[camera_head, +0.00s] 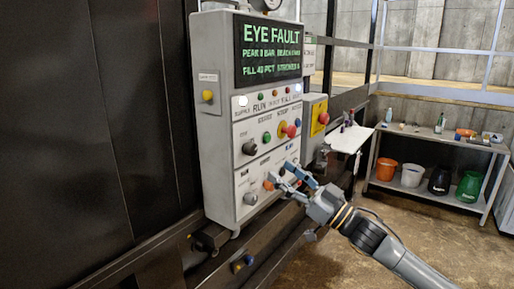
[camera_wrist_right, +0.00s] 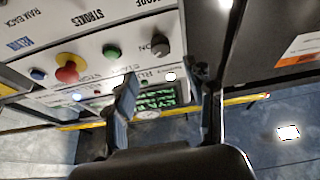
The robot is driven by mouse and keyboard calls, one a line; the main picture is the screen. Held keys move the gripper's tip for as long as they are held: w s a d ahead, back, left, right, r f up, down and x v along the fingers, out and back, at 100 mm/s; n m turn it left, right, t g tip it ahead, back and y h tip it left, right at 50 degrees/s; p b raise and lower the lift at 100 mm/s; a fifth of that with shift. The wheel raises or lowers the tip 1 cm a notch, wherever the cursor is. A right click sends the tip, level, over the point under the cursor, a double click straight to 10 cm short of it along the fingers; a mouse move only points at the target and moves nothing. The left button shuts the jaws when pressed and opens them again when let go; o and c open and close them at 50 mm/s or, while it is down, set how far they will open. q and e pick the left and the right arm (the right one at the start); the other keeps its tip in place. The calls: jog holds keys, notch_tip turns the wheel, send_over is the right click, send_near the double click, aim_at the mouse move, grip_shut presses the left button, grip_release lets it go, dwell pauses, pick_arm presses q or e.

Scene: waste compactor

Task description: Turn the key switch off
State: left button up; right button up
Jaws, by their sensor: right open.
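The grey control panel (camera_head: 222,130) stands at the centre of the head view, with a lit screen (camera_head: 268,48) reading "EYE FAULT". Its lower face carries a grey round knob (camera_head: 250,198) at bottom left and an orange-red control (camera_head: 268,185) beside my gripper. I cannot tell which control is the key switch. My right gripper (camera_head: 280,173) is open in front of the lower face; its fingers partly hide the controls there. In the wrist view my right gripper (camera_wrist_right: 167,90) shows nothing held between its fingers. My left gripper is not in view.
The upper row has a black knob (camera_head: 249,148), a green button (camera_head: 266,137) and red and blue buttons. A yellow box with a red button (camera_head: 323,118) is mounted to the right. A shelf (camera_head: 440,139) with buckets stands farther right. Dark beams run below the panel.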

aim_at(255, 153)
jog(key=p+x, duration=0.2)
jog(key=x, duration=0.7)
jog(key=shift+w+a+p, duration=0.1)
jog(key=shift+a+p, duration=0.1)
jog(key=shift+p, duration=0.2)
grip_shut()
